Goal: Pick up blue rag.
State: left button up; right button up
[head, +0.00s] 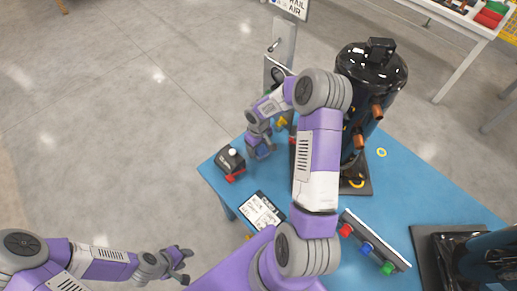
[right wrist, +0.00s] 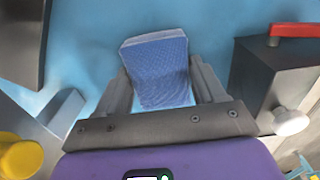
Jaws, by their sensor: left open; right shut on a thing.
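The blue rag (right wrist: 158,72) is a folded, textured blue cloth with a paler far edge. It lies between the two fingers of my right gripper (right wrist: 162,85), which is shut on it just over the blue table. In the head view my right gripper (head: 261,150) points down near the table's far left corner, and the rag is not clearly seen there. My left gripper (head: 181,264) is open and empty, low at the bottom left, off the table and far from the rag.
A dark box (head: 229,160) with a red handle and white knob stands close beside my right gripper. A black compressor (head: 371,68) stands at the table's back. A clipboard (head: 262,212) and a strip with coloured pieces (head: 374,241) lie nearer. Bare blue table (head: 425,190) shows right of the compressor.

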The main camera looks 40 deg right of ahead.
jog(key=shift+r+p, duration=1.35)
jog(key=shift+r, duration=3.7)
